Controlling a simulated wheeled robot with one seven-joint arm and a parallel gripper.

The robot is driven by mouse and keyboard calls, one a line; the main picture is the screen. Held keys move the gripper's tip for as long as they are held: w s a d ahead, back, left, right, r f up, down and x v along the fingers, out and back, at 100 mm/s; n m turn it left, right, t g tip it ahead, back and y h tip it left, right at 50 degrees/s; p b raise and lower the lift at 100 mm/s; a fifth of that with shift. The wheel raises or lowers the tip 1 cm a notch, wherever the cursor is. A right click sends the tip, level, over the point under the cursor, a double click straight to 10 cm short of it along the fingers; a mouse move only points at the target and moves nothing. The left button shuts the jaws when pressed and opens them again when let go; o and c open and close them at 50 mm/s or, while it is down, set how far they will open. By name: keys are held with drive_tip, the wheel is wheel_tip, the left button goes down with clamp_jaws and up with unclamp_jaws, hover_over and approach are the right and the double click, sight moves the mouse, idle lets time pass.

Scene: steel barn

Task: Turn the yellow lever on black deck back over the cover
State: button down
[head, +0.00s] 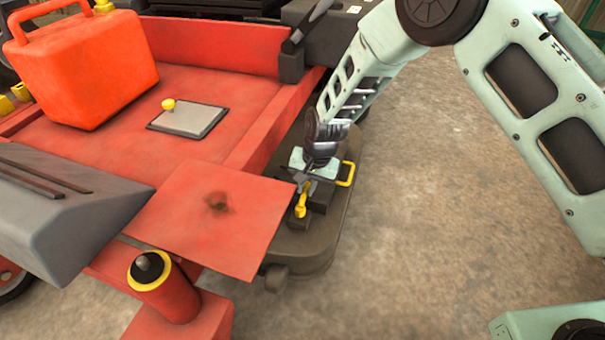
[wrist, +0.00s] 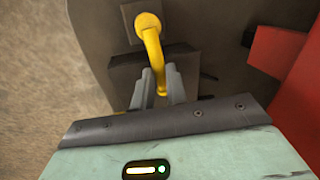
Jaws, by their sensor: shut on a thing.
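The yellow lever (head: 301,207) stands on a black block on the dark deck (head: 318,250) beside the red machine. In the wrist view the lever (wrist: 152,48) has a round end at the top and a bent arm running down between my fingers. My gripper (head: 306,182) is shut on the lower part of the lever; its two grey fingers (wrist: 161,84) lie either side of it. A dark block (head: 321,197) lies beside the lever, but I cannot tell if it is the cover. My fingers and wrist hide part of the lever and deck.
A red plate (head: 225,235) juts close to the left of my gripper. A yellow handle (head: 347,174) stands just right of it. A red can (head: 85,70) and a grey panel with a yellow knob (head: 187,120) are on the red bed. Concrete floor at right is open.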

drive_tip(key=shift+s+d+m+p, duration=0.2)
drive_tip(key=shift+d+m+p, duration=0.1)
drive_tip(key=shift+m+p, duration=0.35)
drive_tip(key=c, duration=1.4)
unclamp_jaws()
drive_tip(key=d+r+p, duration=0.1)
drive_tip(key=r+p, duration=0.2)
drive_tip(key=r, duration=0.5)
drive_tip(key=s+d+r+p, duration=0.1)
drive_tip(key=r+p, duration=0.3)
drive_tip(key=r, duration=0.5)
drive_tip(key=shift+d, duration=0.6)
drive_tip(key=shift+s, duration=0.1)
